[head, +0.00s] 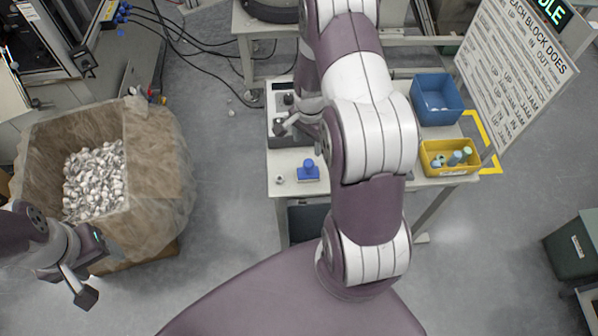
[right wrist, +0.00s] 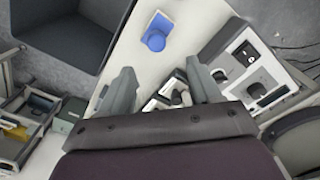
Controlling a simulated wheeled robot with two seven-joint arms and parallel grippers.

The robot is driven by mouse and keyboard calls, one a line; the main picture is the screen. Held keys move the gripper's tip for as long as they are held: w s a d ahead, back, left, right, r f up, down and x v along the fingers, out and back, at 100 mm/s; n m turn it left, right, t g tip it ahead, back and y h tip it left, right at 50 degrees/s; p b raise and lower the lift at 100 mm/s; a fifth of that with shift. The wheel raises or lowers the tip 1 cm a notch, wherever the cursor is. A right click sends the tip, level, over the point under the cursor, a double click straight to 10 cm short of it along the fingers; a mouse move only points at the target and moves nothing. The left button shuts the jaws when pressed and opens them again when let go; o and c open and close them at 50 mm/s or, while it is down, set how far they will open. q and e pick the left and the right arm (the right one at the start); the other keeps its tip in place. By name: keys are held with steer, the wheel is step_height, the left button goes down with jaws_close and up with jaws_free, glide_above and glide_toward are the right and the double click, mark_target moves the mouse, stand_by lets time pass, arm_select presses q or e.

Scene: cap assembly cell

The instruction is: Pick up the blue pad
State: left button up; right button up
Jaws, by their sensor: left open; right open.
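The blue pad (head: 309,171), a small block with a round knob on top, sits near the front left corner of the light table (head: 290,207). In the right wrist view the blue pad (right wrist: 155,35) shows beyond the fingertips, on the pale table edge. My left gripper (head: 90,268) is open and empty at the lower left, far from the table, beside the large box.
A blue bin (head: 436,84) and a yellow bin (head: 430,153) with several small cylinders stand at the table's right. A small round part (head: 279,179) lies left of the pad. A lined box of pale parts (head: 160,150) stands at left. My right arm hides the table's middle.

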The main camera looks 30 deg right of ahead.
mark_target(309, 162)
steer(key=f, duration=0.2)
steer(key=f+p, duration=0.1)
steer(key=f, duration=0.1)
steer(key=shift+s+d, duration=0.35)
steer(key=f, duration=0.2)
steer(key=f+p, duration=0.1)
steer(key=shift+w+a+f, duration=0.15)
steer(key=shift+w+a, duration=0.1)
steer(key=shift+a, duration=0.1)
steer(key=f, duration=0.1)
steer(key=f+p, duration=0.1)
steer(key=f, duration=0.2)
steer(key=shift+s+f+p, duration=0.15)
steer(key=shift+s+p, duration=0.15)
steer(key=shift+w+f, duration=0.1)
steer(key=shift+f, duration=0.2)
arm_select(q)
steer(key=r, duration=0.3)
steer(key=shift+d+r, duration=0.2)
steer(key=shift+r, duration=0.15)
arm_select(e)
steer(key=shift+a, duration=0.1)
steer(key=c, duration=1)
steer(key=shift+c, duration=0.7)
arm_select(q)
steer(key=shift+s, duration=0.1)
